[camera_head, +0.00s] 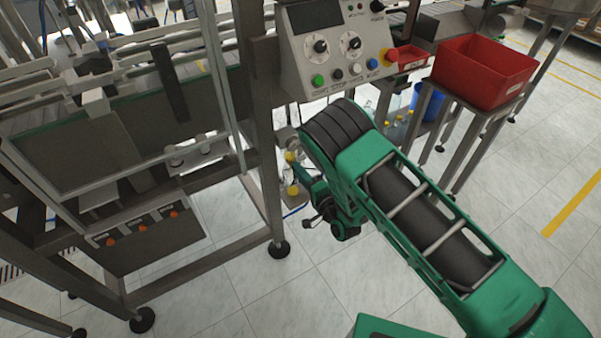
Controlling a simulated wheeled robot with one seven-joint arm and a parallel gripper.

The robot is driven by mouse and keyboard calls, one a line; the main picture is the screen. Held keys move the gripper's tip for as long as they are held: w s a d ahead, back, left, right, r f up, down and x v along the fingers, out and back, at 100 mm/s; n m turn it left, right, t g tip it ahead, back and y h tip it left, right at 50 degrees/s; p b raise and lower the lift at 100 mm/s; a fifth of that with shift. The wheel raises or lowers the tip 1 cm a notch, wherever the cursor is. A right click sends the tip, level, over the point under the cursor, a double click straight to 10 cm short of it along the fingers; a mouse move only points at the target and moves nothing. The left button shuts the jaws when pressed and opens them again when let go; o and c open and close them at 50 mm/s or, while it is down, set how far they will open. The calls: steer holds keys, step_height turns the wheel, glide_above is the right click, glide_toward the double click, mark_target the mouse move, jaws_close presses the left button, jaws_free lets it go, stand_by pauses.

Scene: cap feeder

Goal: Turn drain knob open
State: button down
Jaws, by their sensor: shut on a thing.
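My green and black arm reaches from the lower right to the machine frame's right leg. My gripper (312,221) is at the arm's lower end, small and dark, just right of that leg. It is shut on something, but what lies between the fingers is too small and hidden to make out. I cannot pick out the drain knob for certain. A dark panel (142,250) low on the machine at left carries several small orange knobs, including one at its right end (174,214). These are well left of my gripper and apart from it.
A control box (335,50) with dials and coloured buttons is above my arm. A red bin (485,70) sits on a metal stand at right. Bottles with yellow caps (292,189) stand behind the frame leg near my gripper. The tiled floor (230,295) below is clear.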

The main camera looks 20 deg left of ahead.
steer(key=shift+d+f, duration=0.2)
steer(key=shift+d, duration=0.05)
steer(key=c, duration=1.6)
jaws_free()
steer(key=shift+a, duration=0.1)
steer(key=shift+r, duration=0.1)
steer(key=v, duration=1)
steer(key=shift+s+d, duration=0.2)
steer(key=shift+d, duration=0.1)
